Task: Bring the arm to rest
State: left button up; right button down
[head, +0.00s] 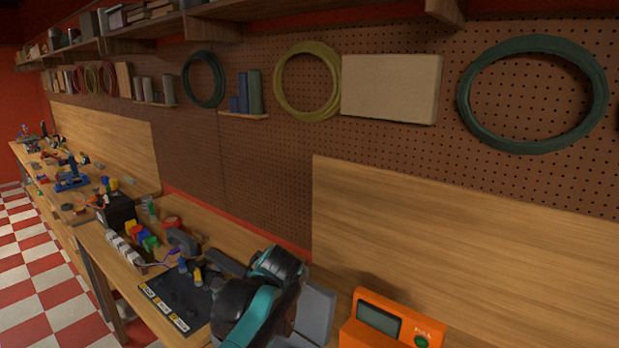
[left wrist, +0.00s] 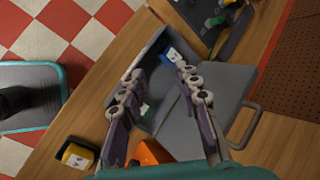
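My left gripper (left wrist: 160,74) is open, its two jointed fingers spread wide apart with nothing held between them. In the left wrist view it is over a grey open box or tray (left wrist: 182,118) on the wooden bench. In the head view my black and teal arm stands over the bench at the lower middle and hides part of the grey box (head: 316,308); the fingers cannot be made out there. My right gripper is in neither view.
An orange device (head: 392,322) with a screen and green button stands right of my arm; its orange body (left wrist: 152,153) shows near the fingers. A black mat (head: 172,296) with labels lies left. A small black bin (left wrist: 76,158) sits near the bench edge. Pegboard rises behind.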

pick_arm(q)
jog(key=s+a+f+n+t+h+b, duration=0.1)
jog(key=s+f+n+h+b, duration=0.1)
jog(key=s+f+n, duration=0.5)
jog(key=s+a+f+n+t+h+b, duration=0.1)
jog(key=s+f+n+h+b, duration=0.1)
jog(key=s+f+n, duration=0.5)
jog(key=s+f, duration=0.1)
jog(key=s, duration=0.5)
jog(key=shift+s+a+f+n+h, duration=0.3)
jog(key=shift+s+a+f+h, duration=0.05)
jog(key=shift+a+h, duration=0.05)
